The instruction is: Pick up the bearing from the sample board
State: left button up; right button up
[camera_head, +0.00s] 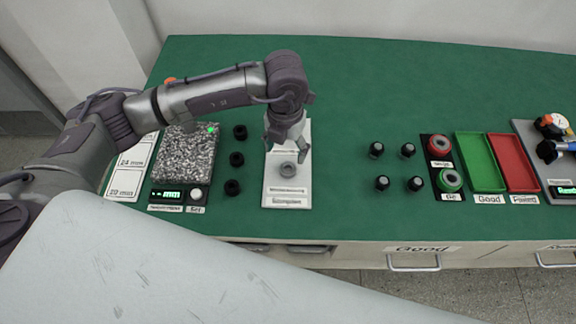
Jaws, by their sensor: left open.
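The bearing (288,170) is a small grey ring lying on the white sample board (287,194), which stands on the green table. My left gripper (288,153) is above the board, pointing down, with its fingers apart just over and behind the bearing. A gap seems to show between the fingertips and the bearing, but I cannot tell how large it is. The gripper hides the upper part of the board. My right gripper is not in view.
A speckled granite block (187,152) and several black rings (236,159) stand left of the board. Dark cylinders (382,183), a green tray (481,162) and a red tray (514,162) are to the right. The table between board and cylinders is clear.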

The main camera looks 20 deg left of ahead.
aim_at(288, 171)
pick_arm(q)
jog(key=shift+f, duration=0.9)
jog(key=f, duration=0.1)
jog(key=f+p, duration=0.1)
jog(key=f, duration=0.1)
jog(key=f+p, duration=0.1)
jog(key=f, duration=0.1)
jog(key=shift+w+d, duration=0.15)
jog(key=shift+d, duration=0.1)
jog(key=shift+f, duration=0.2)
jog(key=c, duration=1.2)
